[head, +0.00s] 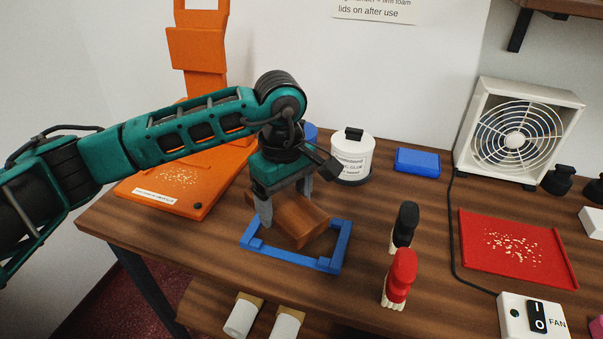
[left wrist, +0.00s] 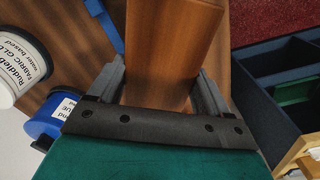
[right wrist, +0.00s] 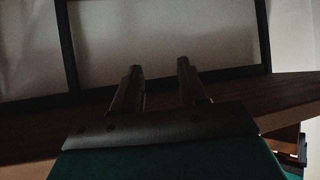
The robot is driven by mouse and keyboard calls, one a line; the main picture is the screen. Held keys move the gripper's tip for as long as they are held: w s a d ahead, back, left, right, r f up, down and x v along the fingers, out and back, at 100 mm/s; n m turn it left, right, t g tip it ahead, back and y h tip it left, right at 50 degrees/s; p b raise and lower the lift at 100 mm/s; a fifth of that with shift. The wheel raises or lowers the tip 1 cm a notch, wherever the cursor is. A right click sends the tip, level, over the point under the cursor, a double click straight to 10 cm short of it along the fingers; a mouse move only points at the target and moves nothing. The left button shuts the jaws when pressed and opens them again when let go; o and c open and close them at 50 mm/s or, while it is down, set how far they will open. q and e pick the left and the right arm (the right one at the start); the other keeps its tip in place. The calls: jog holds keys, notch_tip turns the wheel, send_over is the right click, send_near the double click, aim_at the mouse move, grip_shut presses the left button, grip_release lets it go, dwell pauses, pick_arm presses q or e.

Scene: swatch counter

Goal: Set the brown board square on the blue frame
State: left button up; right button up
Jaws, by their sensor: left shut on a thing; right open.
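The brown board (head: 299,219) is held tilted over the blue frame (head: 336,249). My left gripper (head: 287,206) is shut on it, one finger on each side. In the left wrist view the board (left wrist: 168,50) fills the gap between the fingers of my left gripper (left wrist: 165,92). The blue frame lies flat on the wooden counter; its back left part is hidden behind the gripper and board. I cannot tell whether the board touches the frame. My right gripper (right wrist: 160,72) is open and empty in the right wrist view, and does not show in the head view.
Black (head: 404,225) and red (head: 400,278) brushes stand right of the frame. Behind are a white glue tub (head: 352,160) and a blue block (head: 418,162). An orange tray (head: 205,190) is at left; a red tray (head: 515,250) and fan (head: 520,130) are at right.

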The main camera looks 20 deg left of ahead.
aim_at(298, 199)
pick_arm(q)
jog(key=n, duration=0.2)
jog(key=w+d+r+n+p, duration=0.1)
jog(key=shift+d+r+n, duration=0.1)
jog(key=shift+r+n, duration=0.2)
jog(key=shift+n, duration=0.1)
jog(key=shift+w+d+r+n+p, duration=0.1)
jog(key=shift+w+d+n+p, duration=0.05)
jog(key=shift+n, duration=0.4)
jog(key=shift+w+d+n+p, duration=0.15)
jog(key=shift+n, duration=0.4)
jog(key=shift+f+b, duration=1.55)
jog(key=shift+f, duration=1)
notch_tip(298, 199, down, 2)
jog(key=shift+f+b, duration=0.15)
jog(key=shift+b, duration=0.75)
jog(key=shift+f, duration=0.2)
jog(key=shift+b, duration=0.3)
